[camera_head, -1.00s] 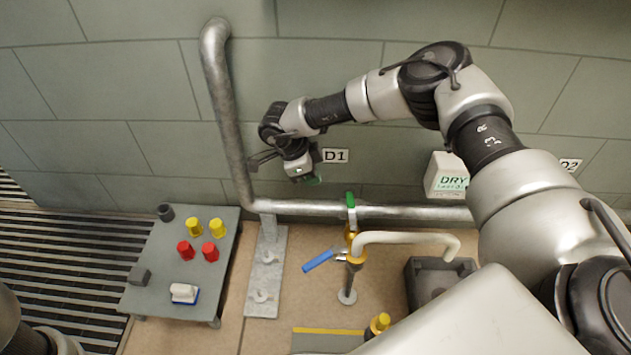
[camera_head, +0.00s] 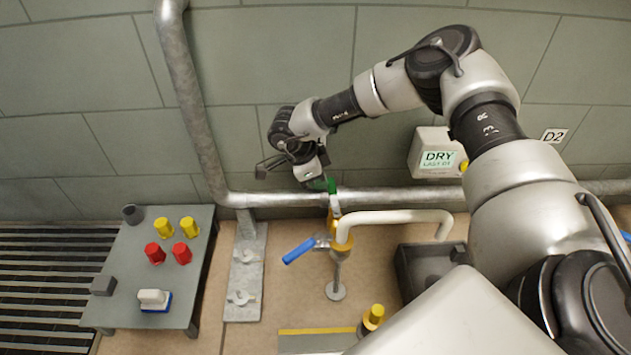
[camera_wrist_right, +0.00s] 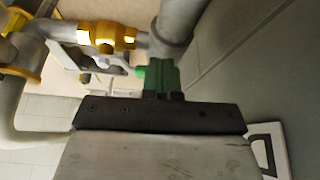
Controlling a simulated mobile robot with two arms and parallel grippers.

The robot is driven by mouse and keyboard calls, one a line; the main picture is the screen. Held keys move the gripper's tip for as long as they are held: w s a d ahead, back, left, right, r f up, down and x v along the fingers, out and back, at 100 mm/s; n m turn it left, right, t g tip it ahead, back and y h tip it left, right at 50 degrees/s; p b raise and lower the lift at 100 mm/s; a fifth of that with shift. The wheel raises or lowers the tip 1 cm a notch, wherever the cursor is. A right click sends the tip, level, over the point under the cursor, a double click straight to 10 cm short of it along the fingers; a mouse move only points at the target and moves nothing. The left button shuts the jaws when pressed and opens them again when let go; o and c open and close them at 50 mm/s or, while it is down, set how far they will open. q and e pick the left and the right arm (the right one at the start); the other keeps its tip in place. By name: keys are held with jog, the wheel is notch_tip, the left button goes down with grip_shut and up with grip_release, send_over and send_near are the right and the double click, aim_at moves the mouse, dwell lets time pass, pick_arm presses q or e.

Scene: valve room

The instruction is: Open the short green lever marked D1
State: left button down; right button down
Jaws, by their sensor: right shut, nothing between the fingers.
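The short green lever (camera_head: 332,187) sits on a brass valve (camera_head: 333,218) on the horizontal grey pipe. Its grip points up toward the wall. My right gripper (camera_head: 319,184) is shut and empty, its fingertips just left of the lever's green grip; I cannot tell whether they touch it. In the right wrist view the closed green fingertips (camera_wrist_right: 163,76) are beside the grip (camera_wrist_right: 140,73), with the brass valve (camera_wrist_right: 112,37) beyond. The D1 label is hidden, apparently behind my right wrist. My left gripper is out of view.
A blue lever (camera_head: 299,251) and a white curved pipe (camera_head: 395,217) are just below the valve. A box reading DRY (camera_head: 436,153) hangs on the wall at right. A grey table (camera_head: 193,272) with red and yellow pieces stands at left. A dark open bin (camera_head: 405,275) is at right.

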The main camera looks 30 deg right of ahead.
jog(key=shift+d+r+p, duration=0.1)
jog(key=shift+r+p, duration=0.05)
jog(key=shift+p, duration=0.25)
jog(key=shift+s+d+r+m+p, duration=0.15)
jog(key=shift+d+m+p, duration=0.35)
jog(key=shift+p, duration=0.55)
jog(key=shift+s+d+f, duration=0.15)
jog(key=shift+d+f, duration=0.1)
jog(key=shift+f, duration=0.1)
jog(key=shift+a, duration=0.1)
